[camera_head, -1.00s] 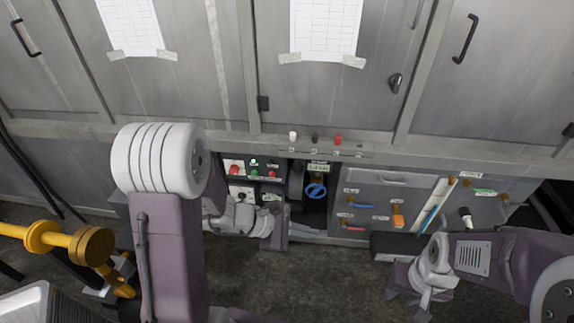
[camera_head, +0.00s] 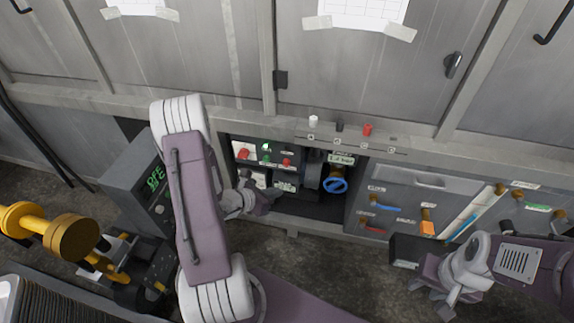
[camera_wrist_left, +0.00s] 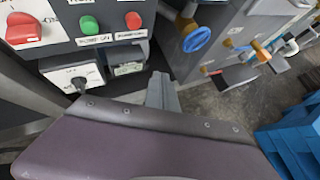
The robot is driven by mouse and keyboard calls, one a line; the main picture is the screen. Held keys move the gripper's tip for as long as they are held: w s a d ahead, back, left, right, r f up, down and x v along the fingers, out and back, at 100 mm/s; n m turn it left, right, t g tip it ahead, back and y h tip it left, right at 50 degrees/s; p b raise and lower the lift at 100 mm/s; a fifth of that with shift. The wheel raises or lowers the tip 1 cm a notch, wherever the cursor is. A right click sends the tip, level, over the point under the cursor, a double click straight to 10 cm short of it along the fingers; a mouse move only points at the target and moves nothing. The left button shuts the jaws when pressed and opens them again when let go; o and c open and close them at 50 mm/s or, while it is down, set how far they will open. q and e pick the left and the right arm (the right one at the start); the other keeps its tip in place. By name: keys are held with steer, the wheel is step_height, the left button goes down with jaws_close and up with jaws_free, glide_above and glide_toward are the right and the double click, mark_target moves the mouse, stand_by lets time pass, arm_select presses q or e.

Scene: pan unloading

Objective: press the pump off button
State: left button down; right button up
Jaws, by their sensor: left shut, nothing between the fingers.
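The control panel (camera_head: 252,165) sits in a recess under the counter. On it are a green button (camera_wrist_left: 89,24) and a small red button (camera_wrist_left: 133,20) side by side, with labels too blurred to read surely. A larger red switch (camera_wrist_left: 22,28) is at the left in the left wrist view. The small red button also shows in the head view (camera_head: 286,162). My left gripper (camera_wrist_left: 162,92) is shut and empty, below and a little right of the small red button, apart from it. My right gripper (camera_head: 430,298) is open and empty, low at the right.
A blue valve wheel (camera_head: 335,184) is right of the panel. Blue crates (camera_wrist_left: 295,140) are at the right.

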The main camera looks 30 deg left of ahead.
mark_target(287, 163)
arm_select(q)
steer(key=shift+w+r, duration=0.1)
steer(key=w+a+p, duration=0.1)
steer(key=w+a, duration=0.1)
steer(key=w, duration=0.6)
steer(key=shift+w+p, duration=0.15)
steer(key=shift+p, duration=0.2)
steer(key=shift+w, duration=0.15)
stand_by(1.6)
steer(key=shift+w+a, duration=0.1)
steer(key=shift+w, duration=0.15)
steer(key=shift+w+a, duration=0.1)
steer(key=shift+w, duration=0.4)
stand_by(0.8)
steer(key=shift+s, duration=0.1)
steer(key=shift+s+d+b, duration=0.2)
steer(key=shift+s+b, duration=0.2)
steer(key=shift+s, duration=0.4)
